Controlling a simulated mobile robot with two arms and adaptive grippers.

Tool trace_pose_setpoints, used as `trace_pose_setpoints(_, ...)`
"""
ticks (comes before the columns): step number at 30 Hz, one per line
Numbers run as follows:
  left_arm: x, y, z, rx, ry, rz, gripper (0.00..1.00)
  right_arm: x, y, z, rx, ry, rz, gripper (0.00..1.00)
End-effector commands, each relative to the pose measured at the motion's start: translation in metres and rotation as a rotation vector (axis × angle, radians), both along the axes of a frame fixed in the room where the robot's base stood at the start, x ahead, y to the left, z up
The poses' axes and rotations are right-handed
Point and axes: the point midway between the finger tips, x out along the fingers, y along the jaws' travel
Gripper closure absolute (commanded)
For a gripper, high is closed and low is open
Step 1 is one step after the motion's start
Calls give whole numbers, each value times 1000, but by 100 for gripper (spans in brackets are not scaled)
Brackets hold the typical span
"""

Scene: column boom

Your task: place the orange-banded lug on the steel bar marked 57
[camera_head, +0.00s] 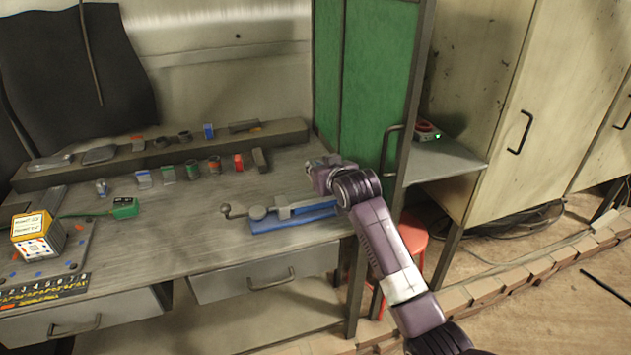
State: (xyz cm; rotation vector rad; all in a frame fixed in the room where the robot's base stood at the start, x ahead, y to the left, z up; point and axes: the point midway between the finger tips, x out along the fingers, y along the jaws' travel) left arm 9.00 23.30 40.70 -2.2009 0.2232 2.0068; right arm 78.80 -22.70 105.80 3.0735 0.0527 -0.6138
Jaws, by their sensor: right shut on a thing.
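My right gripper (322,172) is above the right end of the bench, beside the green cabinet. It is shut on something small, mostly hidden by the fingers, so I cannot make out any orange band. Below and left of it, a grey metal bar-like fixture (285,212) with a round knob lies on a blue base (298,222). Several small lugs or blocks stand in a row at the back of the bench, one a dark one with a reddish band (214,164). No number 57 is readable on any bar. My left gripper is not in view.
A raised grey shelf (75,170) with small parts runs along the bench's back. A white-orange cube (38,236), a numbered black strip (42,291) and a green box (125,207) are at left. The green cabinet (378,85) closes off the right side. The bench middle (185,235) is clear.

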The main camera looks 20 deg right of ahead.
Motion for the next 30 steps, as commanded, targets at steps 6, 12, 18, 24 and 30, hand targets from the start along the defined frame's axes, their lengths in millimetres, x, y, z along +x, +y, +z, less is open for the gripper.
trace_pose_setpoints(6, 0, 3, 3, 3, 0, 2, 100, 0, 0, -19, 0, -1, 0, 100)
trace_pose_setpoints(12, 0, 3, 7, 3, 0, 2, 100, 0, 0, -47, 0, -2, 1, 100)
trace_pose_setpoints(18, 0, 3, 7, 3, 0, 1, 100, 1, 0, -50, 1, -5, 1, 100)
trace_pose_setpoints(24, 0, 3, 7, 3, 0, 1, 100, 0, 0, -52, 0, -1, 1, 75)
trace_pose_setpoints(30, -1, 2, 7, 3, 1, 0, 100, 0, 0, -52, 0, -1, 1, 71)
